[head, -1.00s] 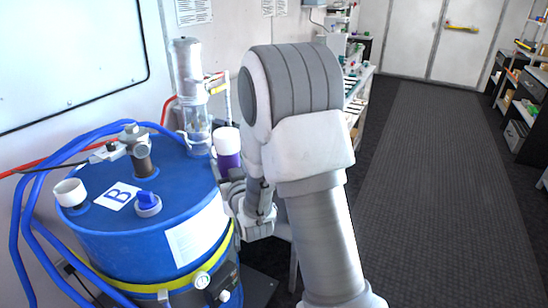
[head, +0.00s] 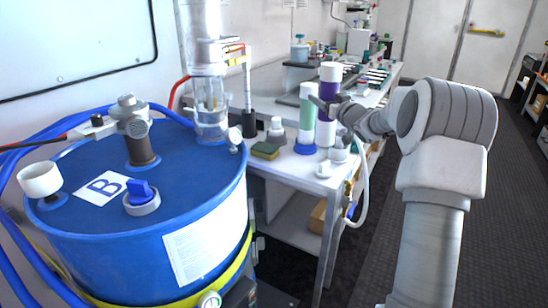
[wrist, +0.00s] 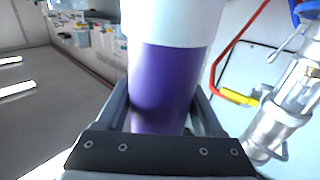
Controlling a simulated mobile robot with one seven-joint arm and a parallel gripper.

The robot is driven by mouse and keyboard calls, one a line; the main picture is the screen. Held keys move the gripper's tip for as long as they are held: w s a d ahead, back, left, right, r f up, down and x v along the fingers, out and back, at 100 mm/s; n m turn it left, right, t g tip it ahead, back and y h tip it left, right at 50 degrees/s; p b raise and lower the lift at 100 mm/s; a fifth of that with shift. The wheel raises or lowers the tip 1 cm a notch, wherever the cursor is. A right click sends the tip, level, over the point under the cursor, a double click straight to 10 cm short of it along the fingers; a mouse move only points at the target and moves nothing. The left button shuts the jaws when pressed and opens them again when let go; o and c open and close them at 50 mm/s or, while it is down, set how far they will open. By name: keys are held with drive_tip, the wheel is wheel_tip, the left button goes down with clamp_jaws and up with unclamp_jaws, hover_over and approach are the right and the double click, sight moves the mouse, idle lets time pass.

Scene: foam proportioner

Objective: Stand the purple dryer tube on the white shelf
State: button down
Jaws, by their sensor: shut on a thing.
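The purple dryer tube (head: 328,91) has a white cap and a purple body, and it is upright in my gripper (head: 327,108). In the wrist view the purple tube (wrist: 165,85) fills the space between the two fingers, which are shut on it. In the head view it shows just right of and partly behind a green tube with a white cap (head: 306,120), over the white shelf (head: 290,170). The green tube stands on the shelf. I cannot tell whether the purple tube's lower end touches the shelf.
A blue drum (head: 95,235) fills the left foreground. More equipment stands farther back. The dark floor at right is clear.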

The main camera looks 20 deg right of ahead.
drive_tip(key=w+a+f+b, duration=0.6)
drive_tip(key=a+f, duration=0.2)
drive_tip(key=f, duration=0.2)
drive_tip(key=shift+w+f+h+b, duration=0.3)
drive_tip(key=shift+w+b, duration=0.05)
drive_tip(key=shift+w, duration=0.05)
drive_tip(key=shift+f, duration=0.2)
unclamp_jaws()
